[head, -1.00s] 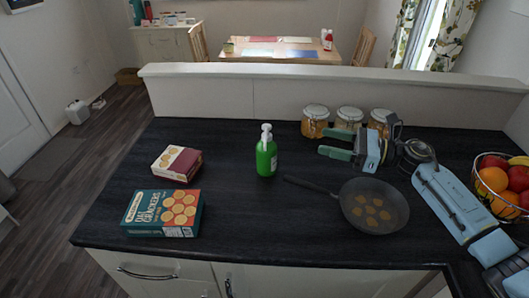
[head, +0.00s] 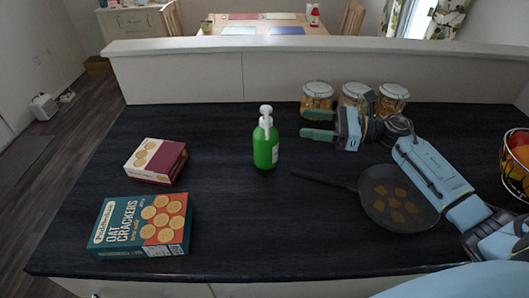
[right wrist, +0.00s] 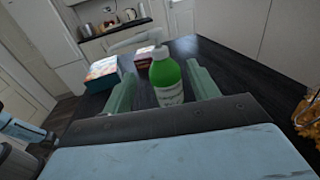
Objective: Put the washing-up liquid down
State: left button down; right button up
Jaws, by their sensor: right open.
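The washing-up liquid (head: 265,143) is a green bottle with a white pump top. It stands upright on the dark worktop (head: 225,215), left of my right gripper. My right gripper (head: 304,125) is open and empty, its green fingers pointing left toward the bottle with a gap between. In the right wrist view the bottle (right wrist: 167,80) shows ahead, between and beyond the two open fingers (right wrist: 160,88). My left gripper is not in view.
An oat crackers box (head: 140,225) and a smaller red and cream box (head: 156,160) lie to the left. A frying pan (head: 398,198) sits below my right arm. Several glass jars (head: 317,98) stand behind the gripper by the low wall (head: 200,78). A fruit basket (head: 515,165) is at the right edge.

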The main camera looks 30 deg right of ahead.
jog(key=f+b, duration=0.1)
jog(key=f, duration=0.1)
jog(key=p, duration=0.2)
send_near(259, 126)
jog(key=w+x, duration=0.1)
jog(key=x, duration=0.3)
jog(key=shift+r+p+x, duration=0.15)
jog(key=shift+p+x, duration=0.1)
jog(key=shift+x, duration=1.15)
jog(key=shift+r+p+x, duration=0.15)
jog(key=shift+p+x, duration=0.1)
jog(key=shift+x, duration=1.15)
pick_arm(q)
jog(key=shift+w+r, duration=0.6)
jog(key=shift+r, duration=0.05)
pick_arm(e)
jog(key=shift+s+a+f, duration=0.1)
jog(key=shift+s, duration=0.15)
grip_shut()
